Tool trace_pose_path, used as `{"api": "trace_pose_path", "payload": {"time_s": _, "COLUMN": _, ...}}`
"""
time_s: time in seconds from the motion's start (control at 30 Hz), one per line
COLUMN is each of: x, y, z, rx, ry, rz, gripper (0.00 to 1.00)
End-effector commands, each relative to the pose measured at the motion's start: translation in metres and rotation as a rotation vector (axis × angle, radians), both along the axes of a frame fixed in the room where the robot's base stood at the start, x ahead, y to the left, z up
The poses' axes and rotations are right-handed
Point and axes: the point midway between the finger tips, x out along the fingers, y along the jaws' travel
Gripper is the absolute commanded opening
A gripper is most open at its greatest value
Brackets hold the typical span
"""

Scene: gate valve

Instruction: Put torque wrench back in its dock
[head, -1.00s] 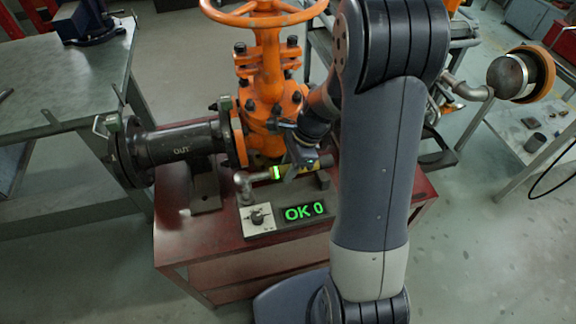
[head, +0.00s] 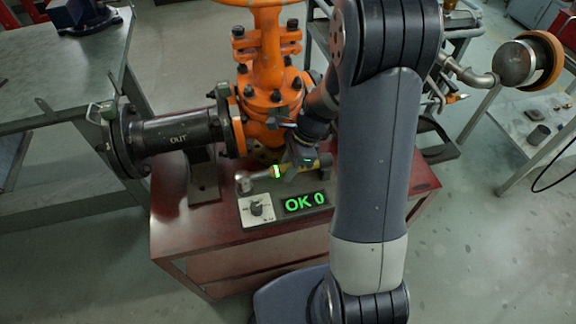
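The torque wrench (head: 262,175) has a grey head at its left end, a small lit green display and a yellow section. It lies roughly level across the back of the dock (head: 318,204), a grey block on the red cabinet top with a white knob panel and a green "OK 0" readout. My gripper (head: 293,172) points down at the wrench, right of its display, and appears shut on it. The fingertips are small and partly hidden. I cannot tell whether the wrench touches the dock. My arm hides the dock's right end.
The orange gate valve (head: 268,100) and its black "OUT" pipe (head: 180,138) stand close behind the dock. The red cabinet (head: 180,235) has bare top at the left. A steel bench (head: 60,85) is at left, a shelf (head: 535,150) at right.

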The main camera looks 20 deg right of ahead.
Motion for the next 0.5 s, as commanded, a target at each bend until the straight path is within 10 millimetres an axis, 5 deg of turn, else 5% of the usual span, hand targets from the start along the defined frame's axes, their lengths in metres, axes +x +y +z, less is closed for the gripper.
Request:
{"api": "trace_pose_path", "payload": {"time_s": 0.3, "x": 0.0002, "y": 0.0, "z": 0.0004, "rx": 0.0, "ry": -0.001, "rz": 0.0, "gripper": 0.54}}
{"api": "trace_pose_path", "payload": {"time_s": 0.5, "x": -0.0005, "y": -0.0002, "z": -0.0006, "rx": 0.0, "ry": 0.002, "rz": 0.0, "gripper": 0.54}}
